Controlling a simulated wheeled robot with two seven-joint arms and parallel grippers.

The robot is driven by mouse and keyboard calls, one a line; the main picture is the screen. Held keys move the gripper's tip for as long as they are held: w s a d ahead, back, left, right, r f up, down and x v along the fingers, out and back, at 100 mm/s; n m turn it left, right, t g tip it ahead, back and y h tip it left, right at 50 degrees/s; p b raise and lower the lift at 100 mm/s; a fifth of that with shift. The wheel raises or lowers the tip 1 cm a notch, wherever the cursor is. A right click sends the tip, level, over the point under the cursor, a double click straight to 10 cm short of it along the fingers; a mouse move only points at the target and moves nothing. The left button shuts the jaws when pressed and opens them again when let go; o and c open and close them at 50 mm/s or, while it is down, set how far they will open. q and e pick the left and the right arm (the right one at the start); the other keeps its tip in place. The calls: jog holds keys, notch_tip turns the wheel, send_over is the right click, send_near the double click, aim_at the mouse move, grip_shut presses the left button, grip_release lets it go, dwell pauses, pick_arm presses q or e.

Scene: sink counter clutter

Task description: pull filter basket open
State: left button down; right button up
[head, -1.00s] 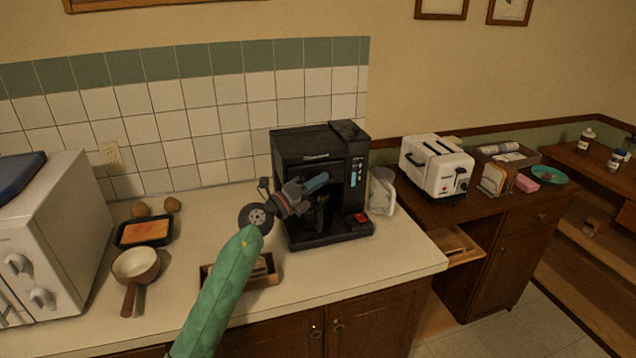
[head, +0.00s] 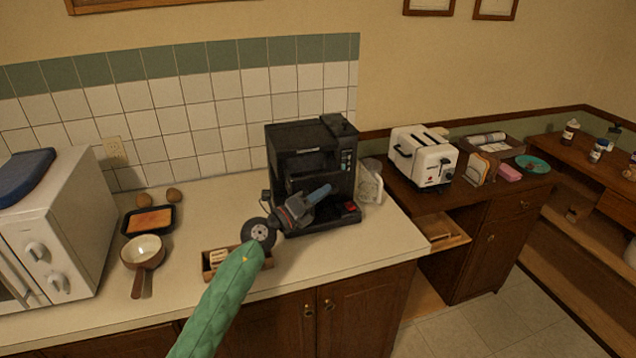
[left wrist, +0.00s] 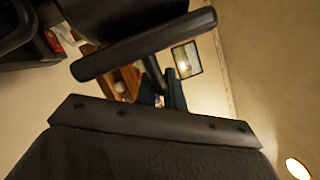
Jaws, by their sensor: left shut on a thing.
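The black coffee maker (head: 341,160) stands on the counter against the tiled wall. Its filter basket (head: 301,181) appears to stick out from the front, dark against dark, so its outline is hard to make out. My left gripper (head: 320,191), with blue fingers, is at the front of the machine and shut on the filter basket's handle. The fingers hide the handle in the head view. My right gripper is not in view.
A wooden box (head: 216,262) lies beside my left forearm. A pan (head: 143,250), a dark tray (head: 148,220) and a white microwave (head: 75,230) are to the left. A toaster (head: 424,158) stands on the lower cabinet to the right. The counter's right front is clear.

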pick_arm(q)
jog(key=shift+s+d+f, duration=0.1)
jog(key=shift+s, duration=0.25)
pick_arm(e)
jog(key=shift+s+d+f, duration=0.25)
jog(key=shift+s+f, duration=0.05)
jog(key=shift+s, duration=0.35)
pick_arm(q)
jog(key=c, duration=1.8)
grip_release()
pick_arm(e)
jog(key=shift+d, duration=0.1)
